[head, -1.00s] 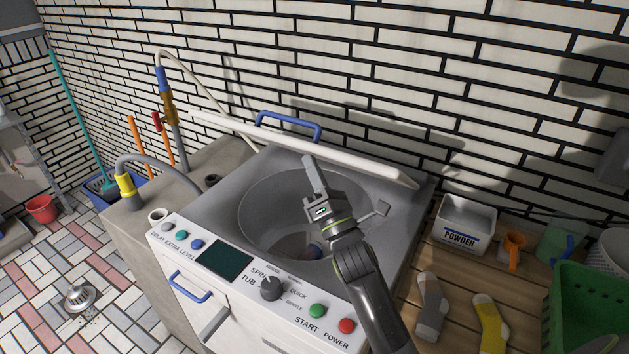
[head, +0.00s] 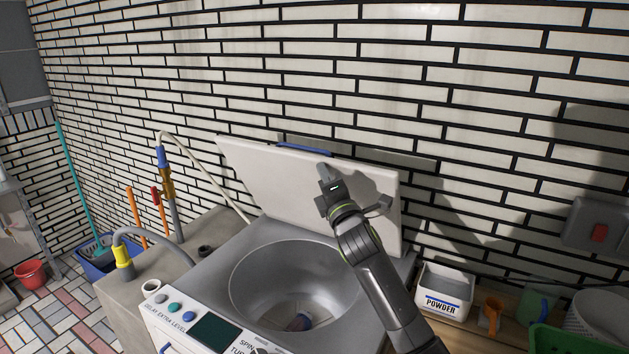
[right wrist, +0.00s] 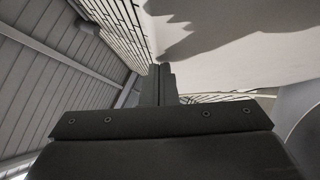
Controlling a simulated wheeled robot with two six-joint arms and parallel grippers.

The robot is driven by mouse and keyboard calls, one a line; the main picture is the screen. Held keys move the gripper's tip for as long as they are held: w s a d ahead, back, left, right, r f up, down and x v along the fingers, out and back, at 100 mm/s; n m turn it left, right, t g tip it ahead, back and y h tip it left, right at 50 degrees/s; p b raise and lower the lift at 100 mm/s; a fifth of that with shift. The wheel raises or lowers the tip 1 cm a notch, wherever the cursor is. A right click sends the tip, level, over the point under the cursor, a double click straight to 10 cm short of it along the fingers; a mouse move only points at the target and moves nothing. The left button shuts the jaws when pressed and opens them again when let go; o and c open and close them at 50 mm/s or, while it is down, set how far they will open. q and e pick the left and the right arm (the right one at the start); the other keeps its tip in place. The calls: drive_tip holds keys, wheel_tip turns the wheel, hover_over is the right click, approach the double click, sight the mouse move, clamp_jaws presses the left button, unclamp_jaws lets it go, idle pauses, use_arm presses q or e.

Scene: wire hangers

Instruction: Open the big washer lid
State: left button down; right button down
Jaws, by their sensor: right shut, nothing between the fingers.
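The big washer (head: 225,245) stands against the tiled wall with its round drum open and visible. Its white lid (head: 285,195) stands raised at the back, its inner face toward me. The blue lid handle (head: 305,151) peeks over the top edge, mostly hidden behind the lid. My right gripper (head: 325,175) is shut and empty in front of the lid's inner face, near its upper right; I cannot tell whether it touches. In the right wrist view, the fingers (right wrist: 163,85) are together, with the pale lid surface (right wrist: 235,35) at upper right. My left gripper is out of view.
A powder box (head: 445,290), orange cup (head: 491,315) and green basket (head: 560,340) stand at right. A concrete counter (head: 190,248) with hoses and taps is at left. The wall is close behind the lid.

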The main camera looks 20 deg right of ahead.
drive_tip(key=shift+m+g+h, duration=0.3)
drive_tip(key=shift+m+g, duration=0.2)
drive_tip(key=shift+m, duration=0.2)
drive_tip(key=w+d+r+p, duration=0.1)
drive_tip(key=d, duration=0.1)
drive_tip(key=w+d+r+p, duration=0.1)
drive_tip(key=w+r+p, duration=0.1)
drive_tip(key=shift+d+r+p, duration=0.15)
drive_tip(key=shift+d+p, duration=0.15)
drive_tip(key=shift+d, duration=0.1)
drive_tip(key=shift+w+d+r+m+p, duration=0.2)
drive_tip(key=shift+w+d+m+p, duration=0.1)
drive_tip(key=shift+w+d+p, duration=0.25)
drive_tip(key=shift+s+d+f, duration=0.15)
drive_tip(key=shift+s, duration=0.05)
